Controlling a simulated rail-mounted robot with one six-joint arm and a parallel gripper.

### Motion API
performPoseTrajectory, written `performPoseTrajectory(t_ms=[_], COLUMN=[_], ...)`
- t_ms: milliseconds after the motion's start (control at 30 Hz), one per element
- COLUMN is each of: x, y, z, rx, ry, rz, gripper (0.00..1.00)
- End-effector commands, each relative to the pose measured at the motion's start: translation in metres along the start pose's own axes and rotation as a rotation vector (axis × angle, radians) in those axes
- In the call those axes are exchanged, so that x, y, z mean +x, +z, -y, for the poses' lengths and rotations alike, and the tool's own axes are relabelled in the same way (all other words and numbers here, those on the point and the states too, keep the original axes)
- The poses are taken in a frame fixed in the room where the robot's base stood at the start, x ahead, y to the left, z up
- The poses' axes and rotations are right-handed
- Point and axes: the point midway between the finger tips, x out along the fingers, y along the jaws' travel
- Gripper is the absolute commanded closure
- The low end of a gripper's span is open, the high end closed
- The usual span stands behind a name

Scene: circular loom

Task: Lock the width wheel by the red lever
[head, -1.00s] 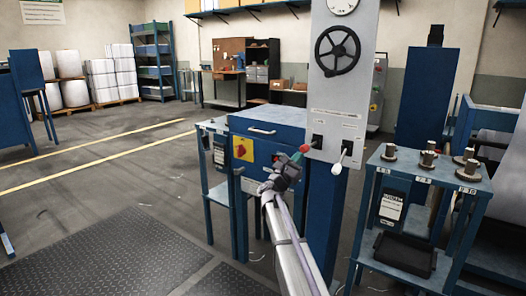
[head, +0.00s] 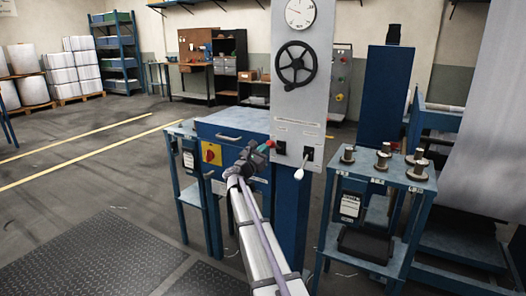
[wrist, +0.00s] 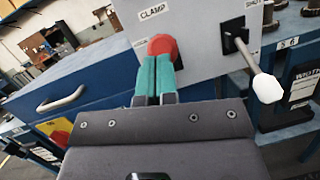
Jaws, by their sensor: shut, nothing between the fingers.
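The red lever's round knob (head: 270,143) sticks out from the left slot of the grey panel (head: 297,110). In the wrist view the red knob (wrist: 162,45) is just beyond my fingertips, under the label CLAMP. My gripper (head: 264,148) is shut and empty, its green fingers (wrist: 155,75) side by side. The fingertips overlap the knob's lower edge in the picture and seem to touch it; exact contact is hard to tell. The lever's shaft is hidden behind the fingers and knob. The black width wheel (head: 296,64) is higher on the panel.
A white-knobbed lever (head: 299,174) juts out right of the red one, close to my gripper in the wrist view (wrist: 268,88). A blue cabinet (head: 232,122) stands left. A blue stand (head: 385,165) with several metal weights stands right.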

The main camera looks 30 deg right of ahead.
Motion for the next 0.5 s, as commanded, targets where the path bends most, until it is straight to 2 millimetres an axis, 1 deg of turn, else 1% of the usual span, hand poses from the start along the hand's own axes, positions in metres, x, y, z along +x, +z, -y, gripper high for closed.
performPoseTrajectory(t_ms=[333, 433, 500], x=[0.0, -0.006, -0.015], y=[-0.001, -0.006, -0.013], z=[0.0, 0.001, 0.002], rx=[0.0, 0.0, 0.0], ry=[0.0, 0.0, 0.0], rz=[0.001, 0.001, 0.001], gripper=[1.0, 1.0, 1.0])
